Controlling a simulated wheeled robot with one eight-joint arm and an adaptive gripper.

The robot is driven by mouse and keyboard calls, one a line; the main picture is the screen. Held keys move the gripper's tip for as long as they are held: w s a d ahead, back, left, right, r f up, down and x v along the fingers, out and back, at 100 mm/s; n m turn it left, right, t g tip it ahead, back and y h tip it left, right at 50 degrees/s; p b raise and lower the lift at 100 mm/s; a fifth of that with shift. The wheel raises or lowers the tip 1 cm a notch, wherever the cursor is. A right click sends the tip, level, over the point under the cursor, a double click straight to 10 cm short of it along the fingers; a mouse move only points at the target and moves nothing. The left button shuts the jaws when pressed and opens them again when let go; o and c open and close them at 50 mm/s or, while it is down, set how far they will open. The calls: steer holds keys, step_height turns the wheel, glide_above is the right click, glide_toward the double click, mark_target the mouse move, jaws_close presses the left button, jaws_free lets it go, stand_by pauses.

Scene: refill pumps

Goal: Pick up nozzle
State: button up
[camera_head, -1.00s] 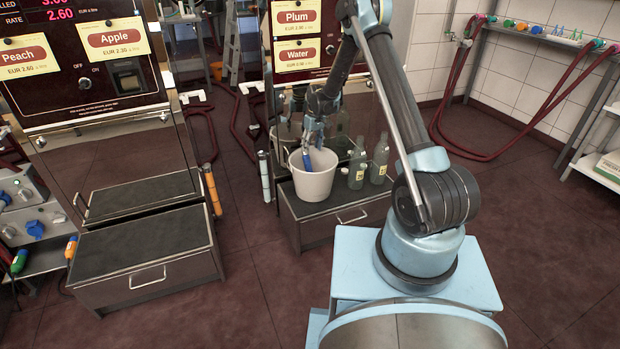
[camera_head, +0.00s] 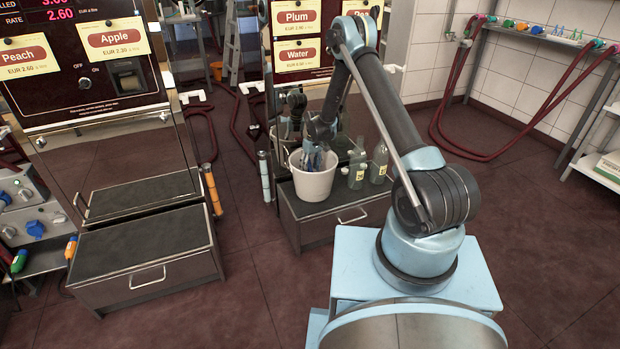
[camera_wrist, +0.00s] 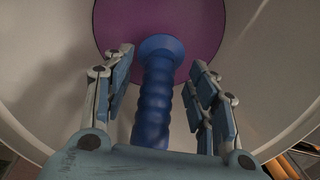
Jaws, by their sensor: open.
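The nozzle (camera_wrist: 158,92) has a blue ribbed handle with a flared collar and shows between my fingers in the wrist view. It stands inside the white bucket (camera_head: 314,186), above a purple round area at the bucket's bottom. My gripper (camera_wrist: 160,88) is open, with one finger on each side of the handle and a gap on both sides. In the head view my gripper (camera_head: 313,158) reaches down into the bucket's mouth and largely hides the nozzle.
The bucket stands on a dark step with a drawer (camera_head: 335,213) below the Plum and Water signs. Glass bottles (camera_head: 357,172) stand close to its right. The floor in front is clear.

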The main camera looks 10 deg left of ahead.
mark_target(310, 167)
steer(key=shift+a+f, duration=0.1)
steer(key=shift+f, duration=0.8)
steer(key=shift+c, duration=0.6)
jaws_close()
step_height(310, 167, up, 22)
stand_by(1.2)
